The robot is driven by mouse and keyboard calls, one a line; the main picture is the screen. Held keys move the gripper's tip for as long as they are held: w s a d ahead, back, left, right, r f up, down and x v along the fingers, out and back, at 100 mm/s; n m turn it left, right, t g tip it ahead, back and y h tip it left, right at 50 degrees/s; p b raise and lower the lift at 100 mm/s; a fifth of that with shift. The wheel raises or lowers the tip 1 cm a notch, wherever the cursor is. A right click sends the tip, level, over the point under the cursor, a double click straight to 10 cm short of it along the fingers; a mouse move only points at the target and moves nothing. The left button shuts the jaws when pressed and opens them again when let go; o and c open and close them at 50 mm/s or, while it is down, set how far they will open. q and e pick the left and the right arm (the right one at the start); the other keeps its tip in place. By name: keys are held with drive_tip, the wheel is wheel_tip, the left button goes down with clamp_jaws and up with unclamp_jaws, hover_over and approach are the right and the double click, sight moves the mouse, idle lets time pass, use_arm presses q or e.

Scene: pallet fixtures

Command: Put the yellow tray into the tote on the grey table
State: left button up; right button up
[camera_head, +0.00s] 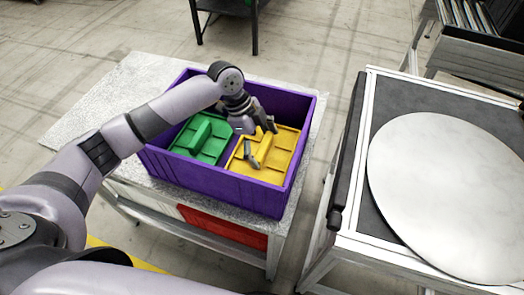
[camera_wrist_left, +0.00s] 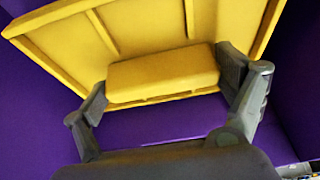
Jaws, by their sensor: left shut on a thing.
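The purple tote (camera_head: 215,187) stands on the grey table (camera_head: 95,98). The yellow tray (camera_head: 287,150) is inside the right half of the tote, and it looks slightly tilted in the left wrist view (camera_wrist_left: 140,30). My left gripper (camera_head: 260,144) reaches down into the tote and is shut on the tray's raised central block, which shows between the two fingers in the left wrist view (camera_wrist_left: 163,73). I cannot tell whether the tray touches the tote floor. My right gripper is not in view.
A green tray (camera_head: 212,147) lies in the left half of the tote, beside the yellow one. A second table with a large round pale disc (camera_head: 445,190) stands to the right, across a narrow gap. The grey table is clear left of the tote. Red bins (camera_head: 225,229) sit below.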

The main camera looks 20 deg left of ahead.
sight(262, 152)
use_arm(q)
wheel_tip(262, 152, down, 3)
drive_tip(key=shift+r, duration=0.1)
drive_tip(key=shift+f, duration=0.2)
drive_tip(key=o, duration=1.2)
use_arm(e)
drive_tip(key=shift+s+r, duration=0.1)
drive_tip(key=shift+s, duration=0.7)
use_arm(q)
drive_tip(key=shift+a+r, duration=0.1)
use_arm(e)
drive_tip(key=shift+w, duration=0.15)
use_arm(q)
drive_tip(key=b+v, duration=0.1)
drive_tip(key=v, duration=1)
drive_tip(key=shift+r, duration=0.4)
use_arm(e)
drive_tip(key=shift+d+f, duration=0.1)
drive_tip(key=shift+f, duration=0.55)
use_arm(q)
drive_tip(key=shift+a, duration=0.15)
